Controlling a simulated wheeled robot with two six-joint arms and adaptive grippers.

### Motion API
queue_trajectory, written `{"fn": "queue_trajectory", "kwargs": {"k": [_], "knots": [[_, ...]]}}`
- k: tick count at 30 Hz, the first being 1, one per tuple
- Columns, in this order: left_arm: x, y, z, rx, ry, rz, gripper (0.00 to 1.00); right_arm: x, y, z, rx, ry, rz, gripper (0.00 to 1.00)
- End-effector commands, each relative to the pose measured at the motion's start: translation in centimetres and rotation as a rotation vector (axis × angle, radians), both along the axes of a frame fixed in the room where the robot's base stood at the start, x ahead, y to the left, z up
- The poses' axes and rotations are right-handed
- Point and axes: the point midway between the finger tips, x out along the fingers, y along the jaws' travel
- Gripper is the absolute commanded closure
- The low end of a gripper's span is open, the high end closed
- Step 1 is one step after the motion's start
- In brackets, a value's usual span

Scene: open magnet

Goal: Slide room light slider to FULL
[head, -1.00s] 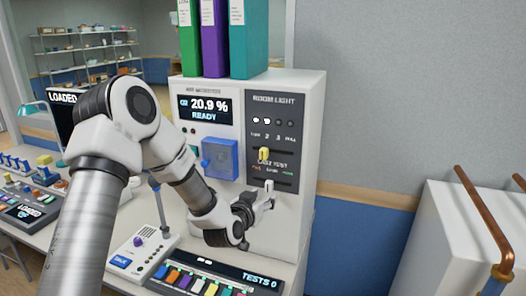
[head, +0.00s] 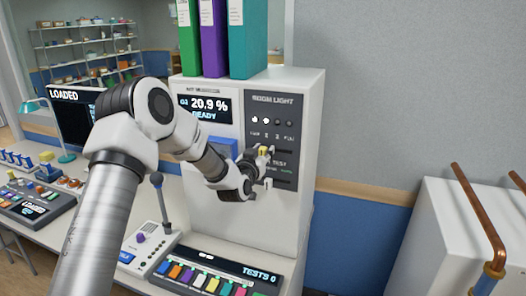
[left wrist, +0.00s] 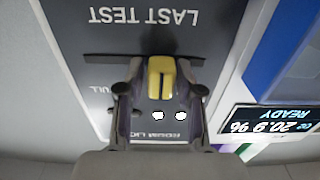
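The room light panel (head: 283,110) is the dark strip on the white cabinet, with two of its lamps (head: 260,120) lit. Its yellow slider knob (head: 265,149) stands left of the FULL end, near the second mark. My left gripper (head: 266,158) is at the knob, its fingers partly covering it in the head view. In the left wrist view, the yellow knob (left wrist: 161,78) sits between the two fingers of my left gripper (left wrist: 160,68), which look apart around it. The FULL label (left wrist: 100,97) is to the left there. My right gripper is not in view.
A LAST TEST slider with a pale knob (head: 268,182) lies just below. Binders (head: 247,40) stand on top. A keyed console (head: 215,280) lies below.

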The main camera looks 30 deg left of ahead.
Motion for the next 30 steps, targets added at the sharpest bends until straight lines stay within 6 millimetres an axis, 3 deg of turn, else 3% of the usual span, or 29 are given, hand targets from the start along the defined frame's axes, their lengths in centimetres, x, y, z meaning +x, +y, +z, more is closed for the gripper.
{"fn": "queue_trajectory", "kwargs": {"k": [1,2,9,18,21,30], "knots": [[0.0,0.0,0.0,0.000,0.000,0.000,0.93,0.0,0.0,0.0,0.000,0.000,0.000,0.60],[0.0,0.0,0.0,0.000,0.000,0.000,1.00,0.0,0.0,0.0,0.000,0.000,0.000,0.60],[0.1,-0.4,-0.1,0.000,0.000,-0.001,1.00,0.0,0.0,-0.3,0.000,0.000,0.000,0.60],[1.5,-6.1,-0.4,0.003,0.001,-0.004,1.00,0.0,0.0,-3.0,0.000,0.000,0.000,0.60],[1.7,-7.1,-0.2,0.001,0.000,-0.002,1.00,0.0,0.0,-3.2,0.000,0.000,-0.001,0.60],[1.7,-7.3,-0.1,0.000,0.002,-0.002,1.00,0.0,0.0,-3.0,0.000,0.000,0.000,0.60]]}}
